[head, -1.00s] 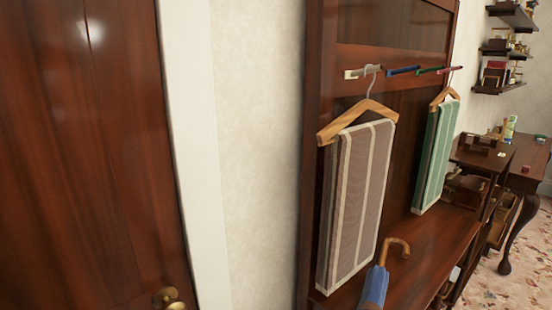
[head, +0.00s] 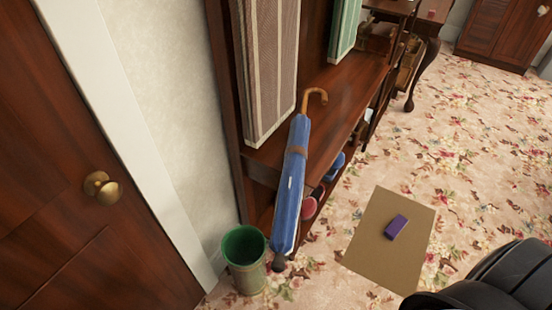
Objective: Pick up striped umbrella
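A closed blue umbrella (head: 291,185) with a brown crook handle leans, tilted, against the front of the wooden hall stand. Its handle is at the top, above the stand's shelf, and its dark tip points down beside a green bin. A brown band wraps its upper part and a small pale mark shows lower down; I cannot make out clear stripes on it.
The green bin (head: 245,246) stands on the floor by the wall. A brown mat (head: 376,252) with a purple block (head: 396,226) lies on the open flowered carpet. A door (head: 70,215) is left.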

